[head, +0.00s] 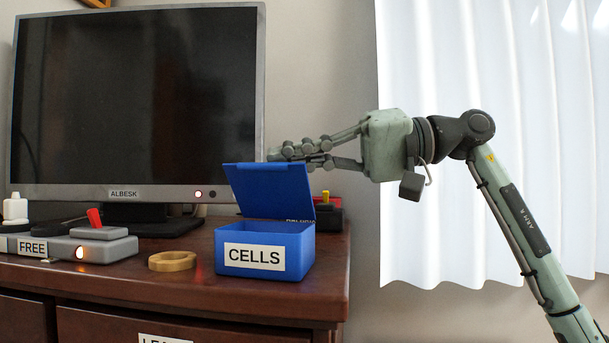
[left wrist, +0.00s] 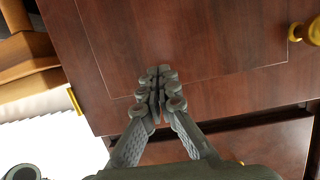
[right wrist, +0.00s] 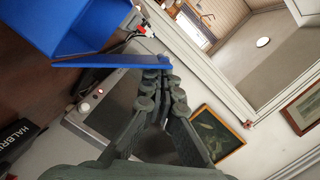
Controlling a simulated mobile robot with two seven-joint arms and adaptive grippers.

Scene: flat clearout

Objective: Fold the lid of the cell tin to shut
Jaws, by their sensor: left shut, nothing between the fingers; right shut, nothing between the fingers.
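The cell tin (head: 265,252) is a blue box with a white label reading CELLS, on the right end of the brown cabinet top. Its blue lid (head: 271,189) stands up, open, leaning back a little at the rear of the tin. My right gripper (head: 277,155) is shut and empty, behind the lid near its top edge. In the right wrist view the right fingertips (right wrist: 157,62) are close by the lid (right wrist: 110,61); I cannot tell whether they touch. My left gripper (left wrist: 154,72) is shut and empty in front of brown cabinet panels, outside the head view.
A large monitor (head: 135,95) stands behind the tin. A tan ring (head: 172,261) lies left of the tin, and a grey box labelled FREE (head: 68,248) is further left. A dark object with a yellow top (head: 327,214) stands behind the tin at the right.

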